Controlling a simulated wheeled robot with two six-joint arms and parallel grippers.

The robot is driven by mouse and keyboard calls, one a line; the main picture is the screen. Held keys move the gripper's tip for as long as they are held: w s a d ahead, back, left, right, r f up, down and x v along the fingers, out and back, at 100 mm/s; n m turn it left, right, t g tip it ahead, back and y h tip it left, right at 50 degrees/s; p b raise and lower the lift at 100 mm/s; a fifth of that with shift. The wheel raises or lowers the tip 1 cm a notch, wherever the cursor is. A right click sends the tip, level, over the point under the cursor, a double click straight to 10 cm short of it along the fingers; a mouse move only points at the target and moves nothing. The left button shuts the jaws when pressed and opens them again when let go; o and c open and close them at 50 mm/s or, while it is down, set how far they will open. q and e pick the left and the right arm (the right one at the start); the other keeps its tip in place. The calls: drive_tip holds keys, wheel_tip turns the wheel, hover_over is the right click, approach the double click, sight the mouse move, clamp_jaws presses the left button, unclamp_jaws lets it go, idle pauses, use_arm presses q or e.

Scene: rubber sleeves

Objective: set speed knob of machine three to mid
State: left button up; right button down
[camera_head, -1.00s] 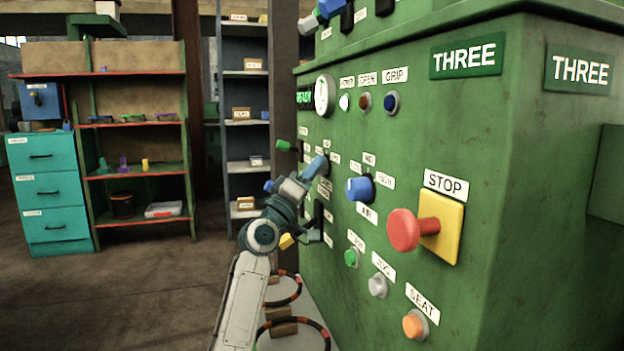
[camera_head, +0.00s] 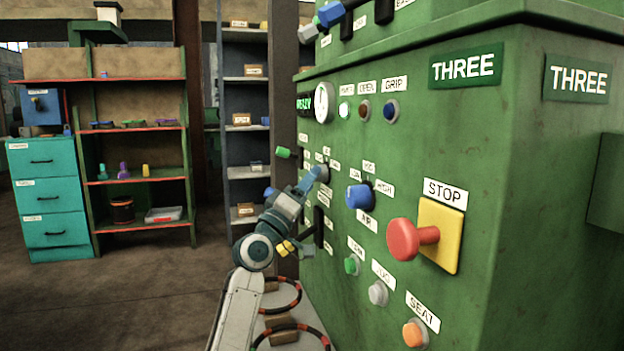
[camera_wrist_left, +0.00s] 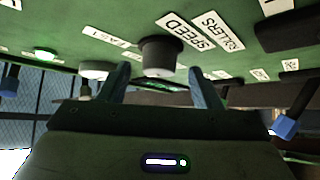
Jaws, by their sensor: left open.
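Machine three is the green cabinet (camera_head: 500,150) with THREE plates. Its speed knob (camera_wrist_left: 163,57) is a dark grey cylinder in the left wrist view, beside the upside-down SPEED and ROLLERS labels. In the head view the knob (camera_head: 323,173) is small and partly covered by my fingers. My left gripper (camera_head: 307,181) is open just in front of it. In the left wrist view its two fingers (camera_wrist_left: 161,85) stand apart on either side of the knob's line, with a gap between them and the knob. I cannot read the knob's setting. My right gripper is not in view.
A blue AIR knob (camera_head: 360,195) and a red STOP button (camera_head: 404,240) stick out to the right of my gripper. A green-tipped lever (camera_head: 284,153) is just above it. Black-and-red rings (camera_head: 283,294) lie below. Shelves (camera_head: 140,130) stand at the far left, with open floor before them.

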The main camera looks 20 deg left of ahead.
use_arm(q)
drive_tip(key=p+v, duration=0.1)
drive_tip(key=v, duration=0.8)
